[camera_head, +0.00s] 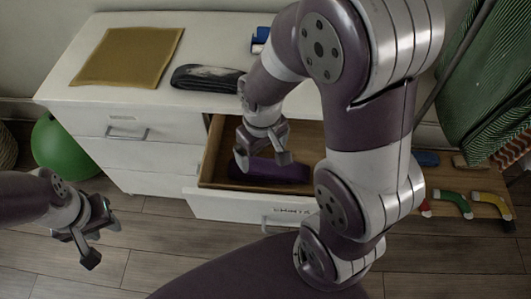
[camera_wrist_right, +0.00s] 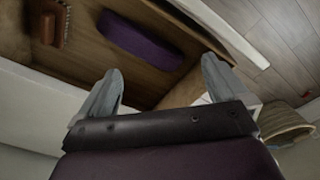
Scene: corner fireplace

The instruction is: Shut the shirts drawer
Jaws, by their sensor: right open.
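The shirts drawer (camera_head: 240,207) is pulled out of the white dresser, with a wooden inside and a label on its front. A folded purple cloth (camera_head: 283,171) lies in it. The cloth also shows in the right wrist view (camera_wrist_right: 140,40). My right gripper (camera_head: 262,164) is open and empty, over the inside of the open drawer; in the right wrist view its two fingers (camera_wrist_right: 160,88) are spread apart. My left gripper (camera_head: 97,238) is at the lower left, in front of the dresser and away from the drawer. Its fingers look spread, with nothing between them.
The white dresser (camera_head: 75,100) carries a mustard cloth (camera_head: 130,57) and a dark folded item (camera_head: 207,78) on top. Another drawer (camera_head: 125,127) at left is closed. A green ball (camera_head: 60,148) stands left. Several stockings (camera_head: 452,203) lie on a low board at right.

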